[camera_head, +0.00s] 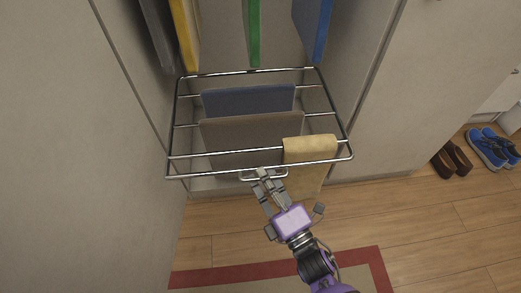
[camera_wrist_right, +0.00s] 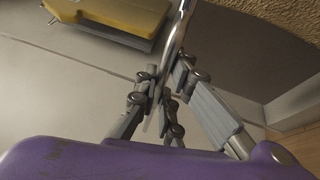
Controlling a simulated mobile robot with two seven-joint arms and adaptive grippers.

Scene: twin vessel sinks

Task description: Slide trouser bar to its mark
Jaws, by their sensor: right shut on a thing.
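The trouser bar (camera_head: 210,173) is a chrome wire rack pulled out of the wardrobe, with several cross rods. Blue trousers (camera_head: 247,101), brown trousers (camera_head: 250,131) and a tan cloth (camera_head: 309,151) hang over its rods. A small loop handle sits at the middle of its front rod. My right gripper (camera_head: 264,175) is shut on this handle. In the right wrist view the chrome bar (camera_wrist_right: 183,22) runs down between the fingers (camera_wrist_right: 168,85). I see no separate mark. My left gripper is not in view.
Yellow (camera_head: 185,35), green (camera_head: 254,32) and blue (camera_head: 314,28) hanging items are above the rack. Wardrobe walls stand on both sides. A red-bordered rug (camera_head: 280,265) lies on the wooden floor. Brown shoes (camera_head: 452,160) and blue shoes (camera_head: 489,149) stand at the right.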

